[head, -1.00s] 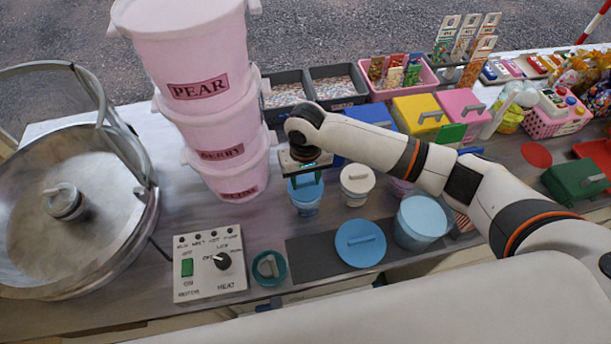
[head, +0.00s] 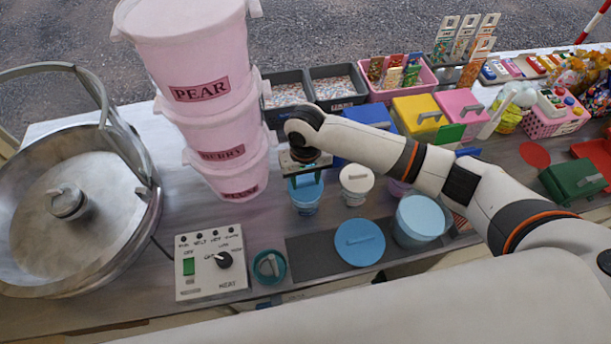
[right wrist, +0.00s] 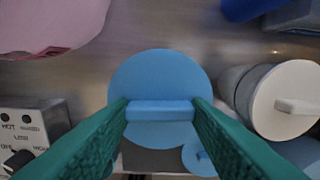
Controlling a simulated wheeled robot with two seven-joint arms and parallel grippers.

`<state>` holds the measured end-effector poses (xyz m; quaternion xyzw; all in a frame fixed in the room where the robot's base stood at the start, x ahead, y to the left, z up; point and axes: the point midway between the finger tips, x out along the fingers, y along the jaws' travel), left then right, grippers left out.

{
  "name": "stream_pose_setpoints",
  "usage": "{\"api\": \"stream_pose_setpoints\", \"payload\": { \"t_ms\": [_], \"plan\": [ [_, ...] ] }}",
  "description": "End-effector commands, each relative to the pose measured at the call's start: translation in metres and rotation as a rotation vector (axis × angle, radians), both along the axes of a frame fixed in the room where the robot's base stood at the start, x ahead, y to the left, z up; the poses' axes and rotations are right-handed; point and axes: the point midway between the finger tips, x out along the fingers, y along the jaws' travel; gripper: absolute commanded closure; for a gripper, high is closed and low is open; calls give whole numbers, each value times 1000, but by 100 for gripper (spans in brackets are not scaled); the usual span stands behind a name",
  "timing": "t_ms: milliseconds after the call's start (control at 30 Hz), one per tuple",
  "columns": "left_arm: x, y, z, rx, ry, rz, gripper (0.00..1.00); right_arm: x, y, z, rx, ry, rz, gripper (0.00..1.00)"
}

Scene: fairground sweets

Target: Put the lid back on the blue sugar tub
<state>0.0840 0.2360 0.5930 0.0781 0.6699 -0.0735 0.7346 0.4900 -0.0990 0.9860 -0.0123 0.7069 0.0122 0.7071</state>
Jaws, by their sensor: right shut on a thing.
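My right gripper (head: 306,182) is shut on the bar handle (right wrist: 160,110) of a round blue lid (right wrist: 160,70). In the head view this lid sits at the top of a small blue tub (head: 306,200); I cannot tell whether it is seated. A larger blue tub (head: 424,238) stands to the right, its top a paler blue; I cannot tell whether that is its contents. A wide blue lid (head: 360,242) with a handle lies flat on a dark mat beside it. My left gripper is out of view.
A white-lidded tub (head: 356,178) stands close to the right of the small tub. Stacked pink buckets (head: 225,150) rise at left, behind a heat control box (head: 211,265). A teal round pot (head: 268,267) is near the front edge. Bare dark mat (head: 310,258) lies in front.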

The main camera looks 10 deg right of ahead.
Motion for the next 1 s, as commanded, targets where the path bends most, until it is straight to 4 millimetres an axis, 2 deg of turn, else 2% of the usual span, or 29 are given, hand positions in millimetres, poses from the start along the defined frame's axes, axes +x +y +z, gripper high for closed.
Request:
{"api": "stream_pose_setpoints", "payload": {
  "t_ms": [1000],
  "plan": [
    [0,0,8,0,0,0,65,0,0,-3,0,0,1,78]
  ]
}}
